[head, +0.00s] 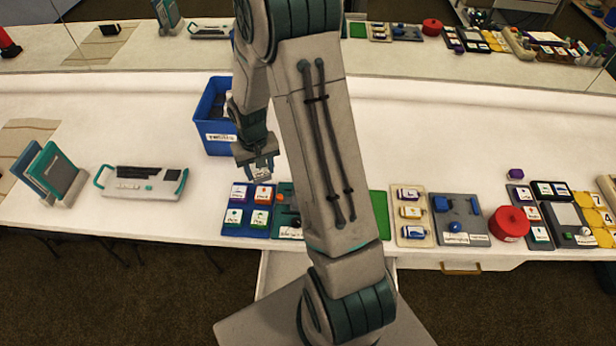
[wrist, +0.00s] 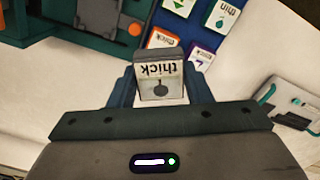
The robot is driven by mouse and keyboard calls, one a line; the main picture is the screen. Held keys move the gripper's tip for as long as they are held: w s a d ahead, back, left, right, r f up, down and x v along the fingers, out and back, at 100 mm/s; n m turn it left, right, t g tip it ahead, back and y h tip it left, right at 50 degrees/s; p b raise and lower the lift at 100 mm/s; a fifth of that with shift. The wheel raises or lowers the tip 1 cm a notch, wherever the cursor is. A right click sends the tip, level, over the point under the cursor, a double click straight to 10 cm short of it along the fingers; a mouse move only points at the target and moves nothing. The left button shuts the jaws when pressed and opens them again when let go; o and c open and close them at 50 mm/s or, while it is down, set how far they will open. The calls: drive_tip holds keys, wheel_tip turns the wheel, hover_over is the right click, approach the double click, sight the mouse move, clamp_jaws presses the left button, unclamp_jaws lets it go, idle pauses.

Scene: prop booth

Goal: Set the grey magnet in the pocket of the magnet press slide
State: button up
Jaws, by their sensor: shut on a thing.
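My gripper (head: 258,170) is above the white table, in front of the blue bin. In the wrist view my gripper (wrist: 159,72) is shut on the grey magnet (wrist: 160,88), a small pale block. Its face reads "thick", upside down, with a dark drawing. The magnet (head: 263,174) shows small between the fingers in the head view. The magnet press (wrist: 95,45) is at the upper left of the wrist view, teal-green with orange parts. In the head view the press (head: 285,208) is partly hidden behind my arm. I cannot make out the slide's pocket.
A blue tray (head: 248,232) of labelled magnets lies left of the press. A blue bin (head: 217,136) stands behind my gripper. A pale handled case (head: 140,192) and upright panels lie left. Several trays and a red round container (head: 508,223) lie right. The table between case and bin is clear.

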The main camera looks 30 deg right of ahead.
drive_tip(key=s+d+f+m+b, duration=0.45)
drive_tip(key=s+d+b, duration=0.25)
drive_tip(key=d, duration=0.2)
drive_tip(key=shift+m, duration=0.45)
drive_tip(key=shift+w+f+b, duration=0.15)
drive_tip(key=shift+f+b, duration=2.1)
drive_tip(key=shift+f, duration=0.95)
drive_tip(key=o, duration=1.1)
drive_tip(key=shift+c, duration=0.2)
drive_tip(key=shift+r, duration=0.15)
wheel_tip(320, 180, up, 14)
drive_tip(key=shift+f, duration=0.2)
